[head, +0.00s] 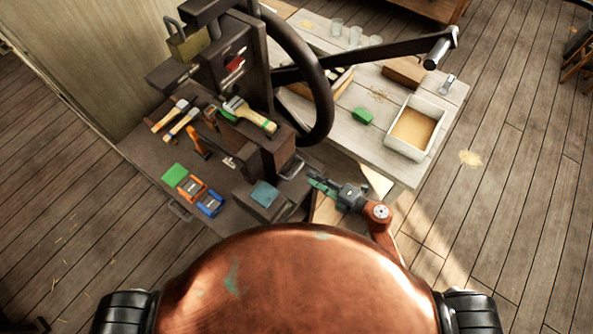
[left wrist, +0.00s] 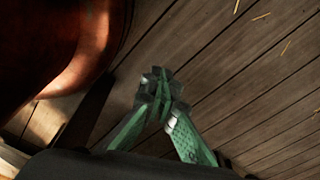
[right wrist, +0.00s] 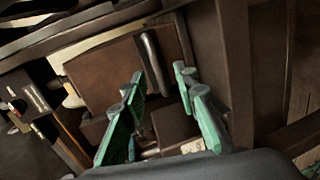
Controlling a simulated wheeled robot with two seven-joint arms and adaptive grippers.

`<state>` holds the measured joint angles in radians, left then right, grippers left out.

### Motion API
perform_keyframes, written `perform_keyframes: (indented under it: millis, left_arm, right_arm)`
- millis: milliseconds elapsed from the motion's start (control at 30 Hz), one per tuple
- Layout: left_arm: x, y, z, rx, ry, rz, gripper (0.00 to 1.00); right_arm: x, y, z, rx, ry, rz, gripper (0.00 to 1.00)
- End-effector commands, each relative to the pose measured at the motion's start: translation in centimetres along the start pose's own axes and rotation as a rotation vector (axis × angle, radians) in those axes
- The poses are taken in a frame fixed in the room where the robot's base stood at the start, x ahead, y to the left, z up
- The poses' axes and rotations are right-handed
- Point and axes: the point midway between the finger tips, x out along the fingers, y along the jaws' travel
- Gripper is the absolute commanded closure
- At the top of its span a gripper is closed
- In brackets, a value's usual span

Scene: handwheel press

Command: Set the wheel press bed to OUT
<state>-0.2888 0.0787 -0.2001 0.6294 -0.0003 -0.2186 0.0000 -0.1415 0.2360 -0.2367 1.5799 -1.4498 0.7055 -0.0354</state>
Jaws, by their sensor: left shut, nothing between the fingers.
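The dark brown wheel press (head: 235,80) stands at the centre left of the head view, with a large black handwheel (head: 318,75) on its right side. A grey metal handle (head: 291,167) shows low on the press; in the right wrist view a metal bar handle (right wrist: 153,65) stands on a brown plate (right wrist: 118,75). Which part is the bed is not clear. My right gripper (head: 318,186) is open and empty, just right of the press; its green fingers (right wrist: 162,90) point towards the plate and handle. My left gripper (left wrist: 160,88) is shut and empty above the floor.
Brushes (head: 248,114), a padlock (head: 186,42) and coloured pads (head: 190,187) lie or hang on the press and its dark bench. A pale table (head: 375,85) with a sand-filled tray (head: 439,131) stands behind. A crank arm (head: 385,50) reaches over it.

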Motion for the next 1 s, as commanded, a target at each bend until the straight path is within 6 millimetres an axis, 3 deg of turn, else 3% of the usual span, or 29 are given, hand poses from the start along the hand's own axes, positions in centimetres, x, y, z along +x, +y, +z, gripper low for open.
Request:
perform_keyframes:
  millis: [167,300,600,1000]
  left_arm:
    - [0.0,0.1,1.2,-0.002,-0.014,0.001,1.0]
    - [0.0,0.1,2.1,-0.004,-0.026,0.001,1.0]
    - [0.1,0.0,2.2,-0.004,-0.028,0.0,1.0]
    - [0.2,0.0,1.6,-0.003,-0.02,0.0,1.0]
  right_arm:
    - [1.1,0.8,-0.9,-0.055,0.03,-0.006,0.73]
    - [3.2,0.8,-0.9,-0.052,0.029,-0.005,0.73]
    - [7.2,0.7,-0.9,-0.05,0.026,-0.006,0.73]
    - [7.9,0.6,-1.0,-0.051,0.026,-0.008,0.73]
